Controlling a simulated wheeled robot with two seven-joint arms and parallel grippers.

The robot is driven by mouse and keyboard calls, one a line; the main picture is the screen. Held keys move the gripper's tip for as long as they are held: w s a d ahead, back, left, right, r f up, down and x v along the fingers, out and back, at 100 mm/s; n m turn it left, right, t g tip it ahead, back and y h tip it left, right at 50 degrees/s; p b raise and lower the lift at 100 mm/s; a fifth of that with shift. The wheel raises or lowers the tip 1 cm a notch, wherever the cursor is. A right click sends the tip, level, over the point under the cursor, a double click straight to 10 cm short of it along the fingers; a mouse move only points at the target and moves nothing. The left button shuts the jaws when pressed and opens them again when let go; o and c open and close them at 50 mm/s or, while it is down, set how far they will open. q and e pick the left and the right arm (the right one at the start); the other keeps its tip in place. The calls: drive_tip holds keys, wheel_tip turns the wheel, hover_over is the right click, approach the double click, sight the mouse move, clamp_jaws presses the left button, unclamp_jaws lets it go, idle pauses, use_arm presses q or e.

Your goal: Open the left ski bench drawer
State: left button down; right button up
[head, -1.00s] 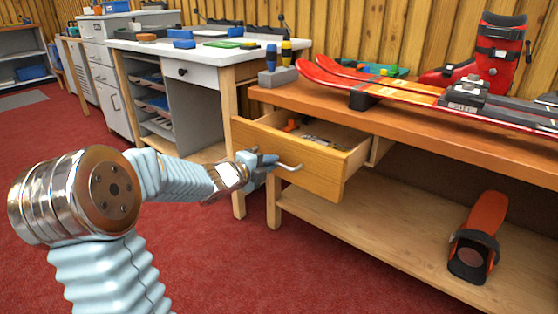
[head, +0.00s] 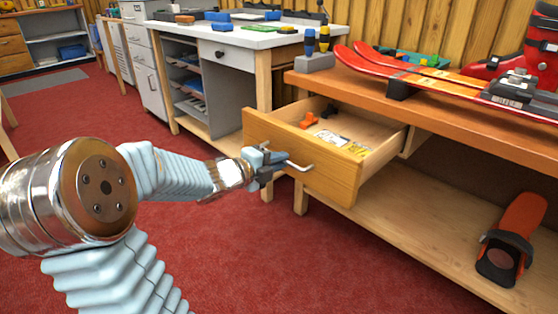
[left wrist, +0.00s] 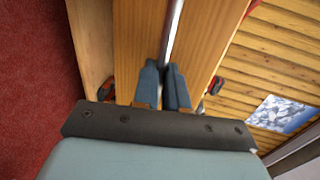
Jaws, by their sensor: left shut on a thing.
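The left ski bench drawer (head: 305,150) stands pulled well out of the wooden bench (head: 430,103), and its inside shows. Its bar handle (head: 298,166) is on the front. My left gripper (head: 272,164) is shut on this handle. In the left wrist view the two fingertips (left wrist: 164,80) close around the metal bar handle (left wrist: 172,35), against the wooden drawer front (left wrist: 205,40). The grip hides part of the handle. My right gripper is in neither view.
Small orange, dark and yellow items (head: 330,138) lie in the drawer. Red skis (head: 410,72) lie on the bench top. An orange and black boot-like thing (head: 512,240) is on the lower shelf. A white-topped workbench (head: 235,36) stands behind. Red floor (head: 250,250) in front is clear.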

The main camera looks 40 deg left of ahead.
use_arm(q)
drive_tip(key=c, duration=1.2)
unclamp_jaws()
drive_tip(key=p+v, duration=0.2)
drive_tip(key=v, duration=1.1)
drive_tip(key=shift+s+p, duration=0.4)
